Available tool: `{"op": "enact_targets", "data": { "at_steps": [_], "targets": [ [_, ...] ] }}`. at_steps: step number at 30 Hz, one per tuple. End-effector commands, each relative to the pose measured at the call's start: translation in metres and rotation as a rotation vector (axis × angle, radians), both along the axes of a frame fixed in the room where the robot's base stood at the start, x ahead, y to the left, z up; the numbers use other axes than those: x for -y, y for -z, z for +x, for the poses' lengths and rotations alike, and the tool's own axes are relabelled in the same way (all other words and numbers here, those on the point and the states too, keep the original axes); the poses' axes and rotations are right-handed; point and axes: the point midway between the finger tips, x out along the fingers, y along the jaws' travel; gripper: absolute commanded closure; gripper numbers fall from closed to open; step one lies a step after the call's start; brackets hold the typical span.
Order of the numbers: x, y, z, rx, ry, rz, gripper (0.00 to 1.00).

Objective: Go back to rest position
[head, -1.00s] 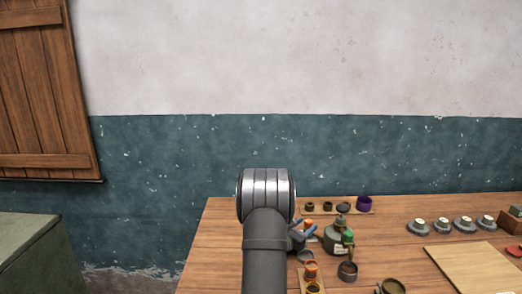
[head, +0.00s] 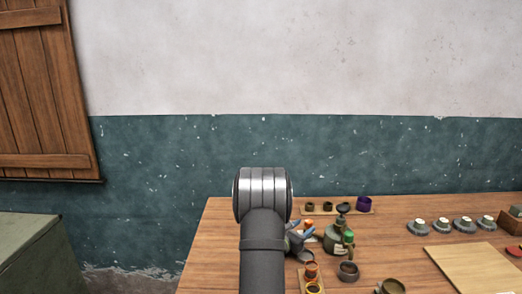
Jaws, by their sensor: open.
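My gripper (head: 306,232) shows just right of my grey arm, over the left part of the wooden table (head: 222,235). Its fingers are small here and partly hidden behind the arm, and they look open. An orange thing (head: 309,223) is close to the fingers, and I cannot tell whether they touch.
Small dark pots and a purple cup (head: 364,204) stand on a board at the back. Small cups (head: 348,271) stand in front. Several grey discs (head: 440,226) and a pale board (head: 475,268) lie right. A green chest (head: 35,250) is at far left.

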Motion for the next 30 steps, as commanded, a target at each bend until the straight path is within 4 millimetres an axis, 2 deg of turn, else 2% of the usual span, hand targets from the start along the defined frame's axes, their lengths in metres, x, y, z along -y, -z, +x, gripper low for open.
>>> {"op": "enact_targets", "data": {
  "at_steps": [3, 20, 21, 30],
  "targets": [
    [-0.019, -0.001, -0.018, -0.001, -0.004, -0.001, 0.51],
    [-0.097, 0.0, -0.099, -0.001, -0.004, -0.001, 0.51],
    [-0.085, 0.0, -0.09, 0.001, 0.004, 0.0, 0.51],
    [-0.042, 0.0, -0.045, 0.001, 0.005, -0.001, 0.51]
  ]
}}
